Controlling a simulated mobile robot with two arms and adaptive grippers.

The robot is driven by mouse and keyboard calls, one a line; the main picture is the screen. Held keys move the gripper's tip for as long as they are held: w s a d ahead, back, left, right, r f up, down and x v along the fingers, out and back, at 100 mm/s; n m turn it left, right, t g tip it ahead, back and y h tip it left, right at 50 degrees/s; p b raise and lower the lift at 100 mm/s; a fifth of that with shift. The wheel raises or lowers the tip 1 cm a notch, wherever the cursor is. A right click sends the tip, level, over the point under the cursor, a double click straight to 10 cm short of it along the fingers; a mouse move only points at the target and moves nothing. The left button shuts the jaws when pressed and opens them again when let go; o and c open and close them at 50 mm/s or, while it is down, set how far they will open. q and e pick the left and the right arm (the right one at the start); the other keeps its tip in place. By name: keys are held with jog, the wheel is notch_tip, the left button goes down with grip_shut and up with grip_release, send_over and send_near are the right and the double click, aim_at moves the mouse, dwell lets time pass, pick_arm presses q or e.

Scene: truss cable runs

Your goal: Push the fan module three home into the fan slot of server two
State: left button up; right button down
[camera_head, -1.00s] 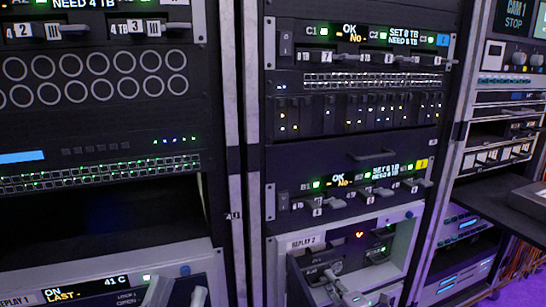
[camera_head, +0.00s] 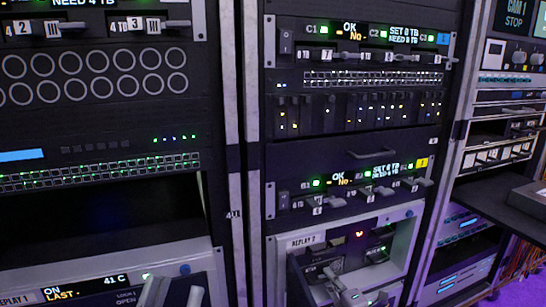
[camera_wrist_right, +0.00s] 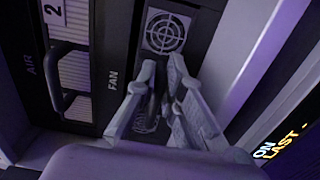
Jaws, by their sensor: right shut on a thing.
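The server labelled Replay 2 (camera_head: 302,242) sits low in the middle rack, its front bay open. In the right wrist view the fan module (camera_wrist_right: 165,32) shows a narrow dark face with a round grille, beside the word FAN. My right gripper (camera_wrist_right: 163,82) is shut on the module's handle, which the fingers largely hide. In the head view my right gripper (camera_head: 343,285) is in front of the open bay, at the bottom edge. I cannot tell how deep the module sits. My left gripper (camera_head: 176,284) is at the bottom edge, fingers apart, with nothing visible between them.
Replay 1 (camera_head: 85,289) has a lit display at lower left. A panel with small lever handles (camera_head: 345,188) lies just above Replay 2. A dark shelf (camera_head: 515,195) juts out at right. In the wrist view a lit display (camera_wrist_right: 280,140) is close beside the gripper.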

jog(key=c, duration=1.6)
grip_release()
jog(key=shift+s+f, duration=0.1)
jog(key=shift+f, duration=0.1)
jog(key=v, duration=1.2)
jog(key=shift+r, duration=0.25)
